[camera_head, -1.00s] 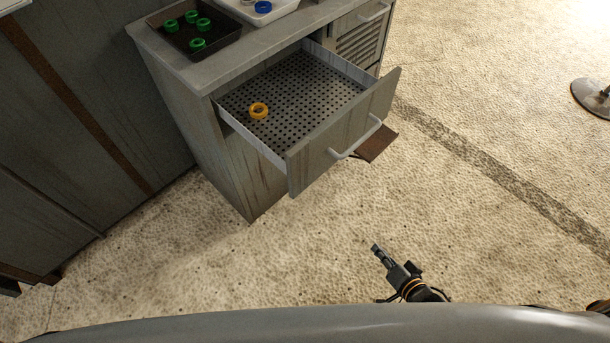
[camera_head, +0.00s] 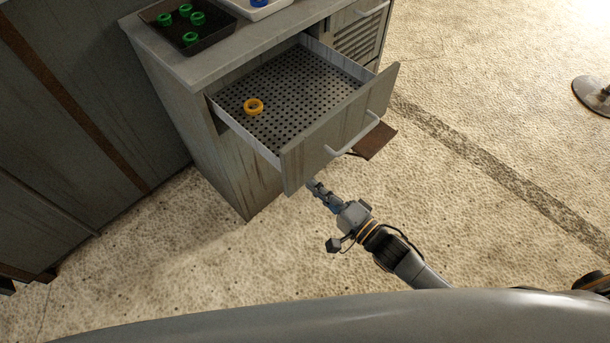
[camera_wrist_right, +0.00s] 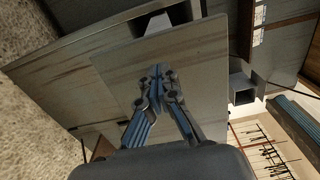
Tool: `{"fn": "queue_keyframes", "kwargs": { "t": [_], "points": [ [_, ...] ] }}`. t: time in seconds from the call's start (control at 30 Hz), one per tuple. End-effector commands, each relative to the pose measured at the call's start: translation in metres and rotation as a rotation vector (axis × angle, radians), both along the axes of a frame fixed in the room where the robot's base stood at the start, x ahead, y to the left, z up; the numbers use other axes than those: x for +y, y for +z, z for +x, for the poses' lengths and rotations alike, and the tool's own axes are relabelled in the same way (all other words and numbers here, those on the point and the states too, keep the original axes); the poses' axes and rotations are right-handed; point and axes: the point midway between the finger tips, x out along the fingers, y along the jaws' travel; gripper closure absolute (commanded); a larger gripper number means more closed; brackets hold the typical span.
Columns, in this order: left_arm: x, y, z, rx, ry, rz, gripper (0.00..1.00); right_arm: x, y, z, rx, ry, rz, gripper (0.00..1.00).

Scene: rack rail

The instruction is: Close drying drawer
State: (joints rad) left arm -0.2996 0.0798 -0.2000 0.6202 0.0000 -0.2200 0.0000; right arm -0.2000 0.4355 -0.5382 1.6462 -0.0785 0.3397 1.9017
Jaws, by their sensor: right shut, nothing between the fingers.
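The drying drawer (camera_head: 338,141) stands pulled out of the cabinet, with a perforated floor and a white bar handle (camera_head: 352,134) on its front. One yellow ring (camera_head: 253,106) lies in it, towards the left side. My right gripper (camera_head: 313,186) is shut and empty, just in front of the lower part of the drawer front. In the right wrist view, the shut fingertips (camera_wrist_right: 157,72) point at the drawer's front panel (camera_wrist_right: 190,55); I cannot tell whether they touch it. My left gripper is not in view.
The cabinet top (camera_head: 196,68) holds a dark tray (camera_head: 216,36) with several green rings and a white tray (camera_head: 262,13) with a blue ring. A brown panel (camera_head: 374,142) juts out low beside the drawer. The floor in front is clear.

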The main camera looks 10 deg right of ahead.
Motion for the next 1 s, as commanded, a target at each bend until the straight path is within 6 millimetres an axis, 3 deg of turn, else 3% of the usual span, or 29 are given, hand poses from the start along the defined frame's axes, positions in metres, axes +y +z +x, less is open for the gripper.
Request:
{"fn": "queue_keyframes", "kwargs": {
  "t": [0.27, 0.8, 1.0],
  "points": [
    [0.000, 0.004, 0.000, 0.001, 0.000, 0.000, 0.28, 0.021, 0.000, 0.028, 0.000, 0.000, 0.000, 1.00],
    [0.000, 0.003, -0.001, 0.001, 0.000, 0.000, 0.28, 0.025, -0.001, 0.032, 0.000, 0.000, -0.001, 1.00],
    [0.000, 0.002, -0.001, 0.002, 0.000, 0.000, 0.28, 0.032, 0.000, 0.042, -0.002, 0.000, -0.001, 1.00]
  ]
}}
